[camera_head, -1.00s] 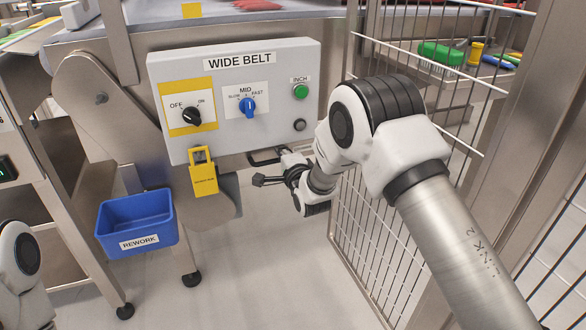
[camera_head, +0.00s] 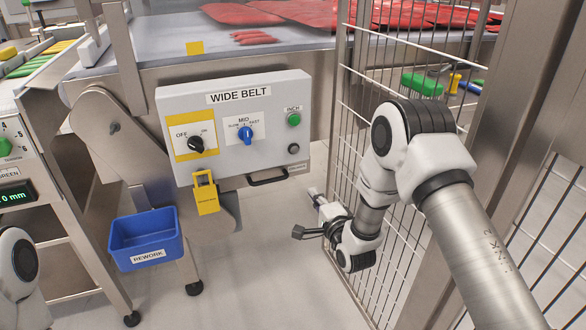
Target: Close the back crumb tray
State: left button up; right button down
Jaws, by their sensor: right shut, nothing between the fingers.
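A dark bar handle (camera_head: 267,178) shows under the lower right edge of the grey WIDE BELT control box (camera_head: 232,125). A small label sits beside it. I take it for a crumb tray handle, but the tray body is hidden behind the box, and I cannot tell how far out it stands. My right gripper (camera_head: 314,194) is to the right of the handle and a little lower, apart from it. It is small in view, shut and empty, pointing up and away. My left gripper is out of view; only part of my left arm shows at the lower left.
A wire mesh guard (camera_head: 375,215) stands close along the right of my right arm. A blue REWORK bin (camera_head: 146,238) hangs at the left, and a yellow padlock-shaped tag (camera_head: 205,194) hangs under the box. Red slabs (camera_head: 285,12) lie on the belt. Floor below the handle is clear.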

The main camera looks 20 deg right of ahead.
aim_at(294, 168)
jog(key=w+b, duration=0.2)
jog(key=w, duration=0.2)
jog(key=w+b, duration=0.1)
jog(key=w, duration=0.4)
jog(key=w+b, duration=0.2)
jog(key=w, duration=0.2)
jog(key=shift+w+a+f+b, duration=0.15)
jog(key=shift+w+a+b, duration=0.15)
jog(key=shift+w+a, duration=0.1)
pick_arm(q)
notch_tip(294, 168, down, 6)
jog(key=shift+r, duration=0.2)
pick_arm(e)
jog(key=shift+w, duration=0.1)
